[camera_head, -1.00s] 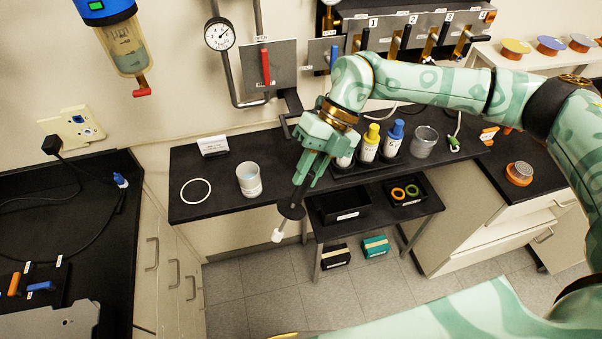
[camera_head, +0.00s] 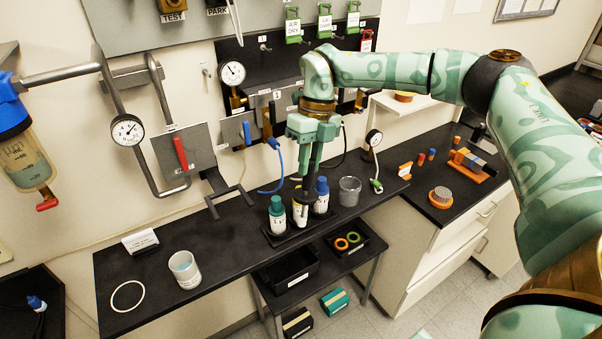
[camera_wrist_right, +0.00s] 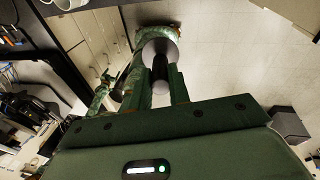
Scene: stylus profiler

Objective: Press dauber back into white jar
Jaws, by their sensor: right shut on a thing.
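My right gripper (camera_head: 308,168) is shut on the dauber's dark handle (camera_wrist_right: 161,74), fingers pointing down. The dauber's round disc (camera_wrist_right: 160,50) also shows in the wrist view. In the head view the dauber is over or in front of the middle bottle (camera_head: 300,214), and I cannot tell whether they touch. Its white tip cannot be made out now. An open whitish jar (camera_head: 186,271) with a label stands on the black bench, well to the left of the gripper. My left gripper is not in view.
Teal-capped (camera_head: 277,212) and blue-capped (camera_head: 321,196) bottles flank the middle one in a dark tray. A clear beaker (camera_head: 349,191) stands to their right. A white ring (camera_head: 127,296) and small sign (camera_head: 140,241) are near the jar. Pipes and a red-handled valve (camera_head: 181,153) line the wall.

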